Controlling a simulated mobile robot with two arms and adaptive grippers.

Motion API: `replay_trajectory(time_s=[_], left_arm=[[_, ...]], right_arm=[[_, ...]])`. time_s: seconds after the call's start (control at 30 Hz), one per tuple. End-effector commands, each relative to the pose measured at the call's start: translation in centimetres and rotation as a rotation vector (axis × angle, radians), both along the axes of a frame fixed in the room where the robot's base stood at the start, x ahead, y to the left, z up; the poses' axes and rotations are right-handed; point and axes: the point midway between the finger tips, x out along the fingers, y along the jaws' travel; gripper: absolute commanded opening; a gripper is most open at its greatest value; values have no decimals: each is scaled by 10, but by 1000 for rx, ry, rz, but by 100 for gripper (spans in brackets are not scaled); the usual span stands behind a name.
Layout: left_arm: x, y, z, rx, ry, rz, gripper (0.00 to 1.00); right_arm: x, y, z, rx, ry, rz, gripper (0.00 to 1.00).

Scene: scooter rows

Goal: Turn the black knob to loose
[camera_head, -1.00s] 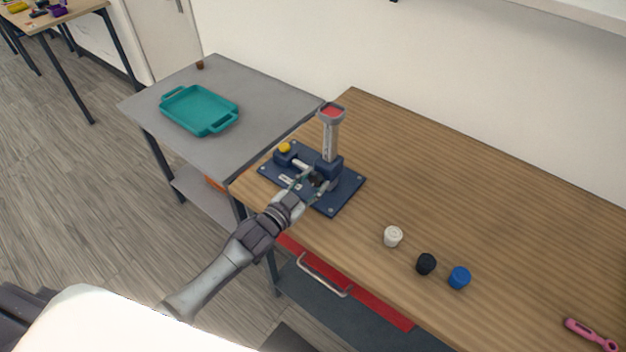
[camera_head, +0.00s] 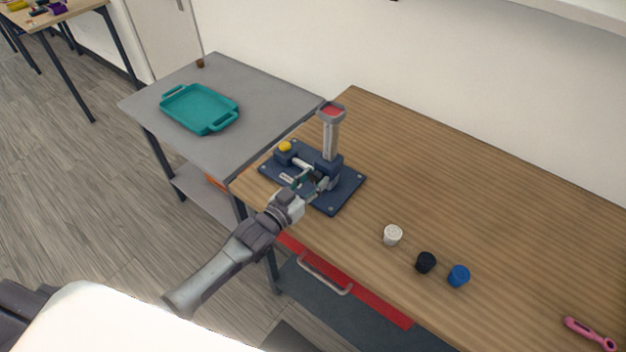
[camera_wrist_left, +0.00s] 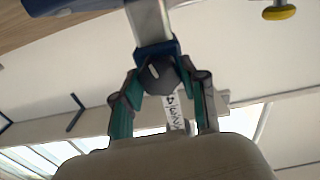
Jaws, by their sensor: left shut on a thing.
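The black knob (camera_wrist_left: 157,76) faces me in the left wrist view, on the front of the dark blue fixture. A short pale mark on it points up and to the left. My left gripper (camera_head: 309,184) is at the fixture on the wooden bench; in the left wrist view its green-padded fingers (camera_wrist_left: 160,88) are shut on the knob from both sides. A white label (camera_wrist_left: 174,112) with dark lettering shows beyond the fingers, partly hidden. In the head view the fingers largely hide the knob. My right gripper is out of view.
The fixture's blue baseplate (camera_head: 343,193) carries an upright column with a red-topped cup (camera_head: 332,112) and a yellow button (camera_head: 285,146). White (camera_head: 392,235), black (camera_head: 426,262) and blue (camera_head: 459,276) caps stand to the right. A teal tray (camera_head: 235,121) is on the grey table.

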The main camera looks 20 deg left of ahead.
Motion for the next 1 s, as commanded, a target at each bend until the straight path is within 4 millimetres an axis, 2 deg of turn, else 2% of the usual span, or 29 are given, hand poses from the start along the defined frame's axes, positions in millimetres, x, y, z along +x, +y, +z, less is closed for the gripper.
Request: replay_trajectory(time_s=[0.13, 0.17, 0.3, 0.67, 0.77, 1.0], left_arm=[[-1, 0, -2, 2, 6, 0, 8], [-1, 0, -2, 3, 5, 0, 44], [-1, 0, -2, 2, 3, 0, 67], [-3, 1, -1, 2, 2, 0, 68], [-13, 4, -2, 2, 3, 0, 68], [-60, 22, -2, 3, 5, 0, 68]], right_arm=[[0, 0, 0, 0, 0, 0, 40], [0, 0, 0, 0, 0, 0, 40], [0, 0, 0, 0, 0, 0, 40], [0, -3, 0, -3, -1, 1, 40], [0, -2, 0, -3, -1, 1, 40], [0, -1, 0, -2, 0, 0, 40]])
